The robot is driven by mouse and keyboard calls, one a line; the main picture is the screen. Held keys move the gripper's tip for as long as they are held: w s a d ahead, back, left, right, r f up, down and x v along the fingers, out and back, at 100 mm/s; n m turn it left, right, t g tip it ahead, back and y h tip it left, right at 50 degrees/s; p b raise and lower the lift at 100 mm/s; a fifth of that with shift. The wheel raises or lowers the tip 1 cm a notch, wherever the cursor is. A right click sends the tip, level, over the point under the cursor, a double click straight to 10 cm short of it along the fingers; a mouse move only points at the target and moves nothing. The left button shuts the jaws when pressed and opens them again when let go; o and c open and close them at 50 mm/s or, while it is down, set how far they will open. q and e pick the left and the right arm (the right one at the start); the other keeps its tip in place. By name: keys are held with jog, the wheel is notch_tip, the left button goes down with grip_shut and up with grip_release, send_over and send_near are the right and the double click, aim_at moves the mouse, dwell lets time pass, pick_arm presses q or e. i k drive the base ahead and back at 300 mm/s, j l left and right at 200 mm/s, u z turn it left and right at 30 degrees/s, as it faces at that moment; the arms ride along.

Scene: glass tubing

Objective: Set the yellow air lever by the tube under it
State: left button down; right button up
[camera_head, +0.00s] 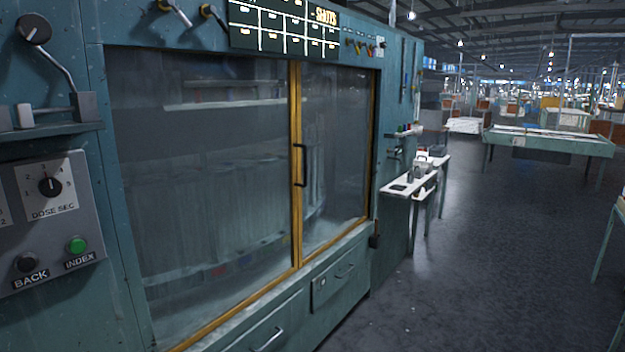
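Neither of my grippers shows in the head view. I cannot tell which of these is the yellow air lever. Blurred upright pale shapes, perhaps tubes (210,215), stand behind the hazy glass of the cabinet. No tube is clearly seen under any lever.
The machine (90,50) has closed yellow-framed glass doors (297,150) with a black handle. A dose dial (50,187) and a green index button (76,244) are at left. A white side shelf (408,185) juts out beyond the machine.

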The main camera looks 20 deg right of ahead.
aim_at(353, 41)
jog(key=i+l, duration=0.45)
jog(key=i+l+z, duration=0.1)
jog(key=i+l, duration=0.35)
jog(key=i, duration=0.2)
jog(key=i+l+z, duration=0.1)
jog(key=i+l, duration=0.3)
jog(key=i, duration=0.2)
jog(key=i+l, duration=0.4)
jog(key=i, duration=0.15)
